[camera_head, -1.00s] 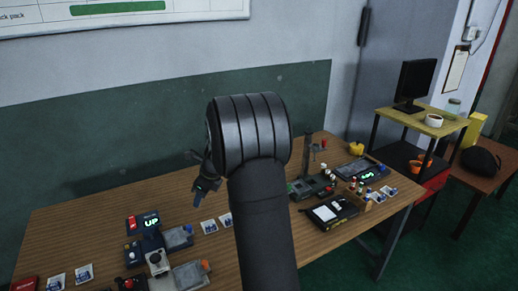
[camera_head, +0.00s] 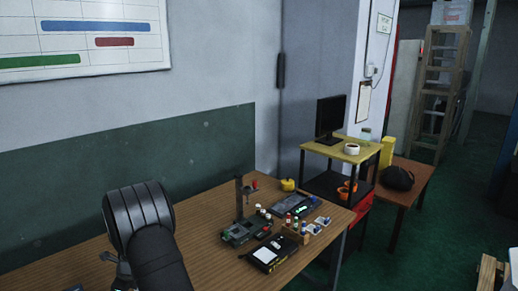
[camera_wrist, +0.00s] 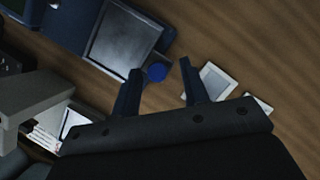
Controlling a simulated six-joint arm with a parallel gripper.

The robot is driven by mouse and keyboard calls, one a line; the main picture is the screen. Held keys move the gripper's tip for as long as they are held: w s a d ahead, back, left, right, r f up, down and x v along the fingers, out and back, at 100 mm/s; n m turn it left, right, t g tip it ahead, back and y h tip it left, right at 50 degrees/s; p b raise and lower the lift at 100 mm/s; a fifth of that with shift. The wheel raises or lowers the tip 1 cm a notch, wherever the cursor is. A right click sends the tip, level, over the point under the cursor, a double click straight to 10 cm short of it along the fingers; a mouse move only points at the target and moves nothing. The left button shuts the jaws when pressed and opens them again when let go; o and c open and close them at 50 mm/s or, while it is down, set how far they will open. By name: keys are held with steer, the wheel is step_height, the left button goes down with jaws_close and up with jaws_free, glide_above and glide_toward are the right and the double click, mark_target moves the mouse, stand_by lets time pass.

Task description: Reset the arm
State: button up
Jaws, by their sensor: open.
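My arm's dark rounded joint fills the lower left of the head view, and my gripper (camera_head: 122,272) shows only in part beside it, low at the picture's edge. In the wrist view my gripper (camera_wrist: 160,67) has its two dark fingers spread apart, with nothing held between them. Behind the fingertips a round blue knob (camera_wrist: 156,72) shows beside a blue device with a grey panel (camera_wrist: 122,45). Pale square cards (camera_wrist: 212,82) lie on the wooden table beyond the right finger.
The wooden table (camera_head: 205,215) carries a small post stand (camera_head: 240,200), a black-and-white device (camera_head: 268,252), a rack of little bottles (camera_head: 296,232) and a yellow round item (camera_head: 288,185). A yellow-topped shelf (camera_head: 340,150) with a monitor (camera_head: 331,118) stands right. Green floor lies beyond.

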steer(key=shift+s+a, duration=0.2)
